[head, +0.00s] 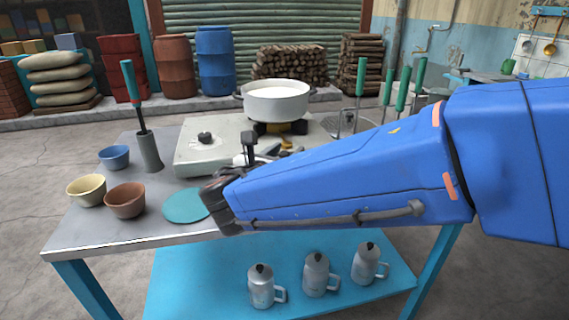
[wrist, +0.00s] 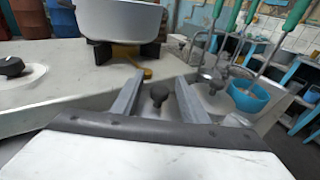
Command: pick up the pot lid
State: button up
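In the head view my gripper (head: 250,158) is over the table beside the stove, and I cannot make out the lid there behind my arm. The white pot (head: 276,100) stands on the burner, filled with white milk; its lower side also shows in the wrist view (wrist: 118,20).
The grey stove (head: 195,160) lies under the pot. A teal disc (head: 187,206), a brown bowl (head: 125,201), a cream bowl (head: 86,191) and a blue bowl (head: 114,157) are at left. A holder (head: 150,152) carries a green-handled tool. Metal jugs (head: 317,275) stand on the lower shelf.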

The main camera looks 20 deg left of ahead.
jog(key=w, duration=0.2)
jog(key=shift+w+f, duration=0.15)
jog(key=shift+w, duration=0.15)
grip_shut()
notch_tip(320, 180, up, 10)
jog(key=s, duration=0.1)
jog(key=shift+s+d+f, duration=0.1)
jog(key=shift+d+f, duration=0.1)
jog(key=shift+f, duration=2.25)
jog(key=shift+d+f, duration=0.2)
jog(key=shift+f, duration=2.25)
